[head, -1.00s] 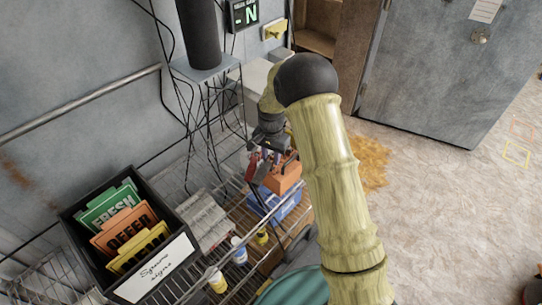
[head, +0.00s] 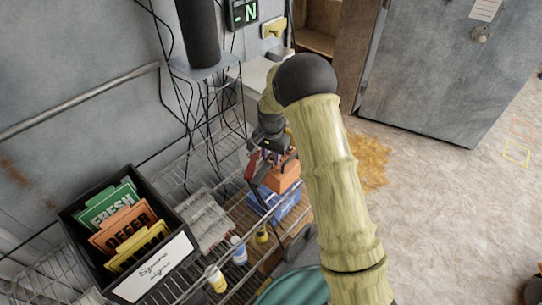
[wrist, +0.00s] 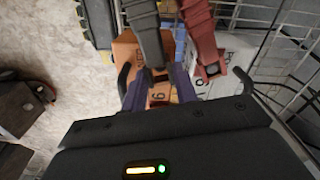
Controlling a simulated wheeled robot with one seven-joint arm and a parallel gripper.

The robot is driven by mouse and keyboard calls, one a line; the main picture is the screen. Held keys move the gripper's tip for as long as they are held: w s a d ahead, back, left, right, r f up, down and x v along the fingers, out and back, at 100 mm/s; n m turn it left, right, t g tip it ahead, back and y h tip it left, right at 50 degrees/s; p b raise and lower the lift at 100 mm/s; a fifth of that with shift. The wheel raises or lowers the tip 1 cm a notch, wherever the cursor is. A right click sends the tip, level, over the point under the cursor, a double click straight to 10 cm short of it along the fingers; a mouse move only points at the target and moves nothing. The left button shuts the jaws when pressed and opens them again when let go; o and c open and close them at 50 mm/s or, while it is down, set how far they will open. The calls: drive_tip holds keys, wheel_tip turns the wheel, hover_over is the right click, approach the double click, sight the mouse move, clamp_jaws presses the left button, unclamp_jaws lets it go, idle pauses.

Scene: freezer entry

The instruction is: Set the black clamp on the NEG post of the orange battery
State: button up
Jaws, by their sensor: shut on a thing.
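The orange battery (head: 286,178) stands on the wire rack in the head view, and part of its top shows in the wrist view (wrist: 128,52). My gripper (head: 272,153) is over the battery. In the wrist view its purple fingers (wrist: 158,88) are closed around the lower end of the black clamp (wrist: 147,35). A red clamp (wrist: 203,38) lies beside it on the right; it also shows in the head view (head: 252,166). The clamp's jaw and the NEG post are largely hidden, so I cannot tell whether they touch.
A blue box (head: 278,205) is just below the battery. A black bin of signs (head: 78,222) stands at left on the rack, with small bottles (head: 238,250) nearby. A grey metal door (head: 430,75) stands at back right. The floor at right is mostly clear.

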drive_tip(key=shift+f+b, duration=0.55)
drive_tip(key=shift+f, duration=0.35)
drive_tip(key=o, duration=1.2)
drive_tip(key=shift+c, duration=0.2)
wheel_tip(320, 180, up, 18)
drive_tip(key=b, duration=0.4)
drive_tip(key=shift+f+b, duration=0.2)
drive_tip(key=shift+b, duration=0.15)
drive_tip(key=s+d+f+n+t, duration=0.1)
drive_tip(key=s+d+f+n, duration=0.2)
drive_tip(key=s, duration=0.9)
drive_tip(key=s+d+f+n+t, duration=0.1)
drive_tip(key=s+d+f+n, duration=0.2)
drive_tip(key=s+d, duration=0.6)
drive_tip(key=s, duration=0.3)
drive_tip(key=shift+f+t, duration=0.15)
drive_tip(key=shift+t, duration=0.15)
